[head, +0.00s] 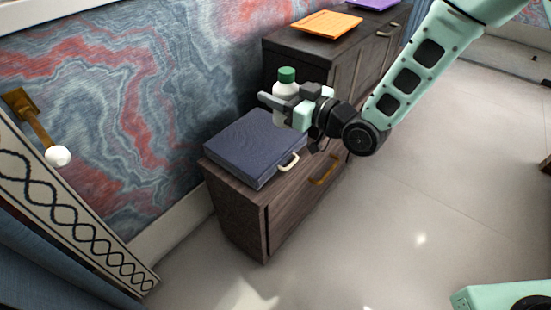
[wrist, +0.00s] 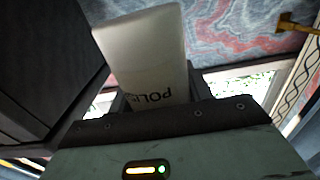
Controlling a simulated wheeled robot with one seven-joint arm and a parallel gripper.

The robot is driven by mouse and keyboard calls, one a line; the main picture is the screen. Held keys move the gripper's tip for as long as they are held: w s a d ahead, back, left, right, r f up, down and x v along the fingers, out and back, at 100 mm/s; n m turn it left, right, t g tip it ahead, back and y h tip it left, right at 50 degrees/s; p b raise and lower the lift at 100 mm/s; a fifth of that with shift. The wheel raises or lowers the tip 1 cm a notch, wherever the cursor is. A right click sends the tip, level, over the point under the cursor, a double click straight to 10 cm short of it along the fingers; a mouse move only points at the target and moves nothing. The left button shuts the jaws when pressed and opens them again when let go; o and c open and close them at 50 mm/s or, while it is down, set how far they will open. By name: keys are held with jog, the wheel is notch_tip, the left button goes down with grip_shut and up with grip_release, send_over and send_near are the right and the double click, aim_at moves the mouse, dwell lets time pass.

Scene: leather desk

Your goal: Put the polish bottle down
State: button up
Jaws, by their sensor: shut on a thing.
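The polish bottle (head: 285,88) is white with a green cap and stands upright in my gripper (head: 281,106). My gripper is shut on it, with the jaws around its body. In the head view the bottle shows over the back right part of a dark blue case (head: 248,150) on a low wooden cabinet. I cannot tell whether its base touches anything. In the wrist view the bottle's white body (wrist: 146,52) fills the space between the jaws, with part of a printed label showing upside down.
The low cabinet (head: 238,208) has a brass handle, and the case has a white handle (head: 289,161). A taller dark cabinet (head: 292,47) behind bears an orange item (head: 327,23) and a purple item (head: 373,3). A marbled wall runs along the left. Open floor lies right.

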jog(key=shift+a+r, duration=0.1)
jog(key=shift+a, duration=0.3)
notch_tip(320, 180, down, 10)
jog(key=b, duration=0.3)
jog(key=shift+r+b, duration=0.2)
jog(key=shift+b, duration=0.1)
jog(key=shift+f, duration=0.15)
jog(key=o, duration=1.2)
